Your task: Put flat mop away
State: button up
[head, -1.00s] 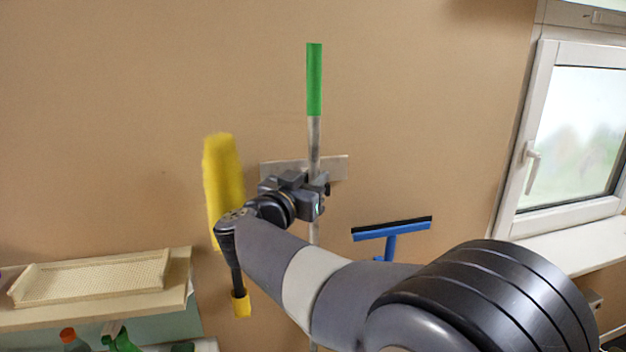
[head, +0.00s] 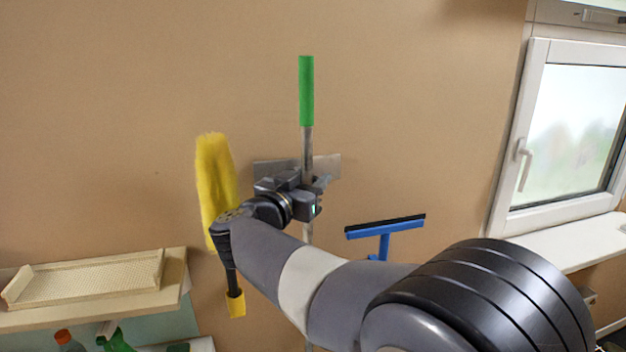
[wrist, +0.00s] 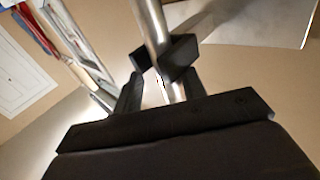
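The flat mop's upright pole has a green top grip (head: 306,92) and a grey metal shaft (head: 307,143). My gripper (head: 318,184) is around the shaft below the grip, in front of the wall. In the wrist view, the metal shaft (wrist: 151,22) runs between the two dark fingers (wrist: 160,62); they look slightly parted, with the shaft loose between them. The mop's lower end is hidden behind my arm in the head view.
A grey plate (head: 327,166) is on the wall behind the shaft. A yellow duster (head: 215,180) hangs left, a blue squeegee (head: 385,230) right. A shelf with a cream tray (head: 90,280) is at lower left, a window (head: 575,130) at right.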

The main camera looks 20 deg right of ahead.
jog(key=b+v, duration=0.1)
jog(key=v, duration=0.9)
jog(key=shift+s+a+b, duration=0.25)
jog(key=shift+s+b, duration=0.05)
jog(key=shift+b, duration=0.05)
jog(key=p+x, duration=0.1)
jog(key=x, duration=0.5)
jog(key=shift+w+f, duration=0.45)
jog(key=shift+f, duration=0.2)
